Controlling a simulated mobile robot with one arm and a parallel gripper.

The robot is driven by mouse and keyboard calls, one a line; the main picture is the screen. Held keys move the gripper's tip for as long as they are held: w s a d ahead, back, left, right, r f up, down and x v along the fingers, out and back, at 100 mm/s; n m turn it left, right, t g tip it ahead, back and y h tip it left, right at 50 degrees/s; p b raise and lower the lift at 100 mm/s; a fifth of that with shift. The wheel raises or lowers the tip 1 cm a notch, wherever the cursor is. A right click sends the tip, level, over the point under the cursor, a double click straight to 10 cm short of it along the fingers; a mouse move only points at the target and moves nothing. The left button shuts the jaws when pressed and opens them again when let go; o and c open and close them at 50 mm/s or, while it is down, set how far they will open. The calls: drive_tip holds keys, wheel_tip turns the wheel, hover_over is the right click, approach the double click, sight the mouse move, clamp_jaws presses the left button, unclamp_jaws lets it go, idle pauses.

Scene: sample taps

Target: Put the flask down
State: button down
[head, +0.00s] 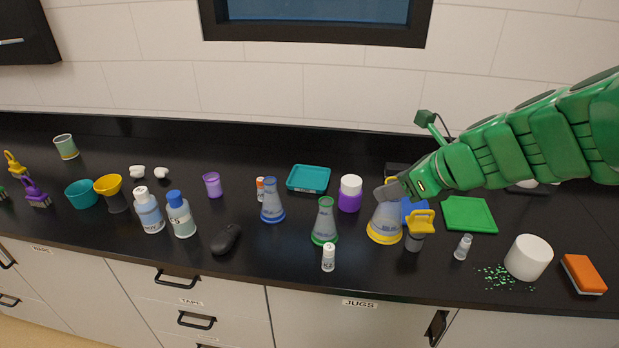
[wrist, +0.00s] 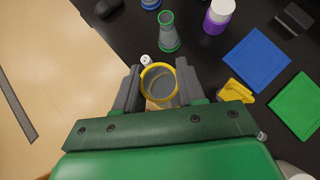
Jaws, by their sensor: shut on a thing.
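The flask with a yellow base (head: 384,228) is clear glass and stands upright in my gripper at the centre right of the head view. My gripper (head: 390,192) is shut on its upper part. In the wrist view, the flask's yellow rim (wrist: 158,66) shows between the two fingers of my gripper (wrist: 158,88). I cannot tell whether its base touches the black counter (head: 290,285) or is slightly above it.
A green flask (head: 325,222) and a small white bottle (head: 328,258) stand left of the held flask. A yellow-topped item (head: 420,222) is close on its right. Blue (wrist: 255,60) and green mats (head: 468,214) lie beyond. The counter's front edge is near.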

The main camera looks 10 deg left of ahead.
drive_tip(key=w+a+f+n+g, duration=0.1)
drive_tip(key=w+a, duration=0.8)
drive_tip(key=w, duration=0.2)
drive_tip(key=w+a+f+n+g, duration=0.1)
drive_tip(key=w+a, duration=0.7)
drive_tip(key=w, duration=0.3)
drive_tip(key=w+a+f, duration=0.2)
drive_tip(key=w+f, duration=0.4)
drive_tip(key=w+a+f, duration=0.2)
drive_tip(key=w+f, duration=0.5)
drive_tip(key=shift+w+a+n+y, duration=0.2)
drive_tip(key=shift+a+n+y, duration=0.05)
drive_tip(key=shift+n+y, duration=0.05)
drive_tip(key=shift+f, duration=0.1)
drive_tip(key=c, duration=0.7)
unclamp_jaws()
drive_tip(key=shift+o, duration=0.2)
drive_tip(key=shift+f, duration=0.1)
